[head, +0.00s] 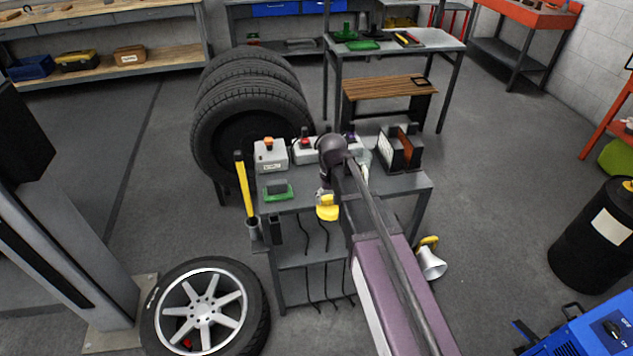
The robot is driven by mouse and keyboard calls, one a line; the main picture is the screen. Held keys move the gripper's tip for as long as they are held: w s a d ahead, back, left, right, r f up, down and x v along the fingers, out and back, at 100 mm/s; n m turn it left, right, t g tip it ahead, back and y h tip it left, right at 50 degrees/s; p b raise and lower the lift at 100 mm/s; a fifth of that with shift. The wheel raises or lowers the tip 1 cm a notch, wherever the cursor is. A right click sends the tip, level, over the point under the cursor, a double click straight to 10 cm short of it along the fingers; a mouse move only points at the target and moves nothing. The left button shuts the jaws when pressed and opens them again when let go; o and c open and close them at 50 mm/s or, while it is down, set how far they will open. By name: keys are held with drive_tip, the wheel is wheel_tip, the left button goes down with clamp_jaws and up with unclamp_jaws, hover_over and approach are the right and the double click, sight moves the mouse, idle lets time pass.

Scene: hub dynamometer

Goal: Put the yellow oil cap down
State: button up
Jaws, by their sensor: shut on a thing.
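The yellow oil cap (327,212) is in my gripper (326,199), at the front edge of the grey cart's top as seen in the head view. My gripper points down and is shut on the cap. My arm hides part of the gripper and part of the cart. Whether the cap touches the cart top or hangs in front of it, I cannot tell.
The grey cart (408,185) carries a grey box with an orange button (270,154), a green-based item (278,190) and a dark holder (401,148). A yellow-handled tool (244,185) stands at its left. Tyres (250,95), a wheel (205,308) and a megaphone (431,262) surround it.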

drive_tip(key=w+a, duration=0.1)
drive_tip(key=w, duration=0.3)
drive_tip(key=w+a, duration=0.1)
drive_tip(key=w, duration=0.3)
drive_tip(key=w+a+f+b, duration=0.1)
drive_tip(key=w, duration=0.3)
drive_tip(key=shift+w+a+f, duration=0.1)
drive_tip(key=shift+w+a, duration=0.2)
drive_tip(key=shift+a, duration=0.1)
drive_tip(key=shift+w, duration=0.1)
drive_tip(key=shift+w+a, duration=0.1)
drive_tip(key=shift+w, duration=0.15)
drive_tip(key=shift+w+a+f+b, duration=0.1)
drive_tip(key=shift+w+f+b, duration=0.2)
drive_tip(key=shift+f+b, duration=1.55)
drive_tip(key=shift+b, duration=0.05)
drive_tip(key=shift+f, duration=0.2)
drive_tip(key=o, duration=0.9)
drive_tip(key=shift+o, duration=0.2)
drive_tip(key=shift+r, duration=0.25)
